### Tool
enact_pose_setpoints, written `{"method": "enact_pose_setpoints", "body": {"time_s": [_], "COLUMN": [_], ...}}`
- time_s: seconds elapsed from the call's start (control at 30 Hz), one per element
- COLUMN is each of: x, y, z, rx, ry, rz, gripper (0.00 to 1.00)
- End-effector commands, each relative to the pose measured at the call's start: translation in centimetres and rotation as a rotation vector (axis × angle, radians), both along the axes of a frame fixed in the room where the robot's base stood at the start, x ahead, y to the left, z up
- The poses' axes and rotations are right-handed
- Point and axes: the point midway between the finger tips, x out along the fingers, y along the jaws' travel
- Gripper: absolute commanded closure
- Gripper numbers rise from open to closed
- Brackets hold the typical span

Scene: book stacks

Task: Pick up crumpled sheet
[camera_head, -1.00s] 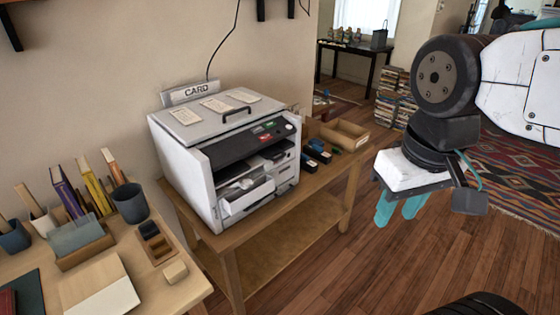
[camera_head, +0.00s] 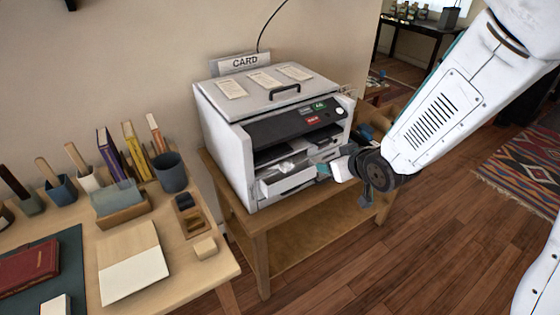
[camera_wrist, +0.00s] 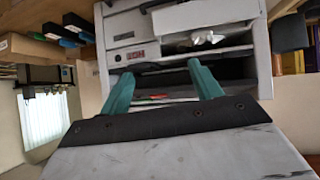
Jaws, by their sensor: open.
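The crumpled sheet (camera_head: 286,167) is a small white crinkled piece lying in the open front slot of the grey-white copier (camera_head: 225,150), above its pulled-out white tray (camera_head: 292,182). In the wrist view the sheet (camera_wrist: 208,38) shows beside the tray (camera_wrist: 205,14), ahead of my fingers and toward the right. My gripper (camera_wrist: 161,72) is open and empty, with two teal fingers pointing at the copier front. In the head view my gripper (camera_head: 323,170) is just right of the tray, its fingers mostly hidden by the wrist.
Dark small boxes (camera_wrist: 67,30) lie beside the copier. A desk at left holds books, cups, a notepad (camera_head: 132,262) and small wooden blocks. Open wooden floor lies in front.

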Motion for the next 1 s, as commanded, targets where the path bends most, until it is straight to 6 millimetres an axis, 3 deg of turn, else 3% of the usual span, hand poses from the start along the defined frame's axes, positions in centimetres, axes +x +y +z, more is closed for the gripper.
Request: {"method": "enact_pose_setpoints", "body": {"time_s": [0.03,0.23,0.47,1.0], "x": [0.1,-0.2,0.1,5.3], "y": [1.5,5.5,7.2,10.9], "z": [-1.6,-4.3,-5.3,-7.2], "rx": [0.029,0.152,0.203,0.203], "ry": [-0.022,-0.125,-0.163,-0.164], "rz": [0.040,0.148,0.181,0.180], "gripper": [0.36,0.36,0.36,0.36]}}
